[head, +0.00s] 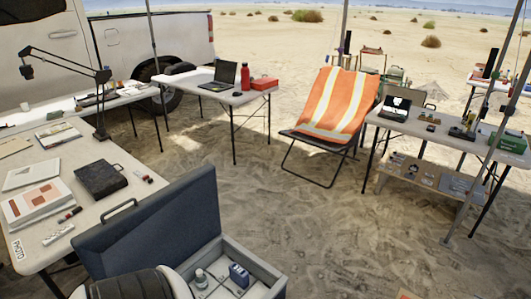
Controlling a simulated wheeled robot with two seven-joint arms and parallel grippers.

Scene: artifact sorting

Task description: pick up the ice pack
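A small blue block, which looks like the ice pack (239,274), stands inside an open cooler box (262,267) at the bottom of the head view. A small pale bottle (201,279) stands to its left in the same box. The box's dark blue-grey lid (155,228) is raised on the left side. The lower part of the box is cut off by the frame's edge. Neither of my grippers can be made out. A white and black rounded part at the bottom left, in front of the lid, looks like part of my own body.
A left table (95,150) holds papers, a black case (101,178) and markers. A table behind carries a laptop (220,78) and red bottle (245,75). An orange striped chair (332,105) and a right table (425,127) stand beyond open sand (330,230).

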